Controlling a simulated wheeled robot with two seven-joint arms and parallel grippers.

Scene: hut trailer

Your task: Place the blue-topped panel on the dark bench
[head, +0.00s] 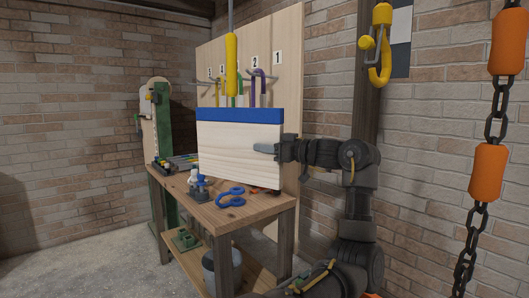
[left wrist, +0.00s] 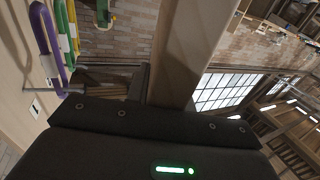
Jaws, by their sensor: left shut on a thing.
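The blue-topped panel (head: 238,140) is a pale wooden board with a blue band along its top edge. It hangs upright above the front of a brown wooden workbench (head: 262,214) in the head view. My left gripper (head: 266,148) is shut on the panel near its right edge. In the left wrist view a pale wooden piece (left wrist: 190,50) rises beyond my gripper's dark body; I cannot tell whether it is the panel. I cannot tell whether this workbench is the dark bench. My right gripper is not in view.
Blue-handled tools (head: 230,198) lie on the workbench. A pegboard (head: 288,80) with coloured hooks stands behind the panel. A yellow hook (head: 381,45) and an orange-and-black chain (head: 488,172) hang at right. A grey bucket (head: 218,270) sits below the bench. Floor at left is clear.

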